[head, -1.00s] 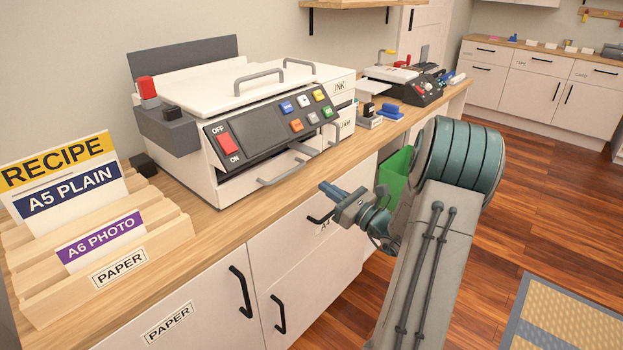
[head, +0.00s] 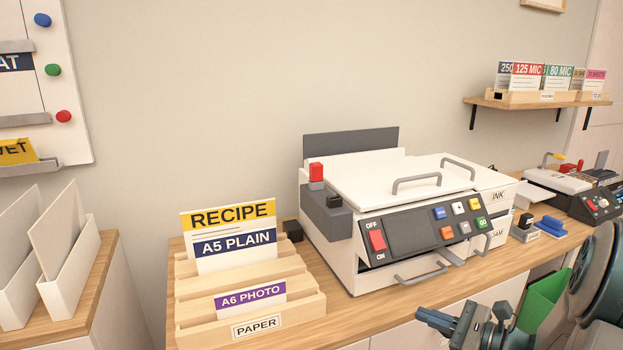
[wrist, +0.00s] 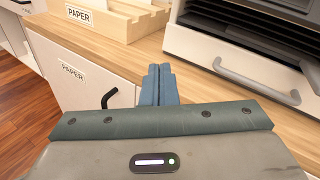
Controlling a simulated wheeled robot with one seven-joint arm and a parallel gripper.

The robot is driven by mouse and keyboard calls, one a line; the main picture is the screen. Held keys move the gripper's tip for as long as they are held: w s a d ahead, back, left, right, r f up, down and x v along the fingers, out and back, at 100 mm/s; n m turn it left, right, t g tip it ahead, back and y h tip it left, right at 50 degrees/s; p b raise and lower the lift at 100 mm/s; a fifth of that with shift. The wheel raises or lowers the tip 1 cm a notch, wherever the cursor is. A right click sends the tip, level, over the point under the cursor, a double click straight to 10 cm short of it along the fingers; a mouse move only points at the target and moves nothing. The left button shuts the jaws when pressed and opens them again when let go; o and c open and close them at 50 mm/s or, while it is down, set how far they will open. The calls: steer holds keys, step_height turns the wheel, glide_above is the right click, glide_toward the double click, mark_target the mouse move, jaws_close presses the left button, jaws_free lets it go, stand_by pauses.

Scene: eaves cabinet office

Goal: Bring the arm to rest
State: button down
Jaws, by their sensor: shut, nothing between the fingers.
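My gripper (head: 424,316) is at the lower right of the head view, in front of the counter edge and below the printer. My arm runs from it to the right edge. In the wrist view the blue fingers (wrist: 159,84) are together with nothing between them. They point toward the counter's front edge, apart from the printer and the paper rack.
The printer (head: 341,262) stands on the wooden counter (head: 512,248). A wooden paper rack (head: 290,306) with RECIPE and A5 PLAIN cards is to its left. White holders (head: 72,276) stand far left, beyond a gap between counters.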

steer(key=s+a+r+n+g+h+p, duration=0.5)
steer(key=s+a+r+n+g+p, duration=0.45)
steer(key=s+a+n, duration=0.3)
steer(key=s+d+r+n+t+h+p, duration=0.1)
steer(key=s+d+r+n+h+p, duration=0.1)
steer(key=s+r+n+h+p, duration=0.2)
step_height(320, 180, up, 8)
steer(key=n+h+p, duration=0.3)
steer(key=n+p, duration=0.1)
steer(key=n, duration=0.2)
steer(key=shift+s+f+n+h, duration=0.15)
steer(key=shift+f+n+h, duration=0.1)
steer(key=shift+n+h, duration=0.1)
steer(key=shift+d, duration=0.1)
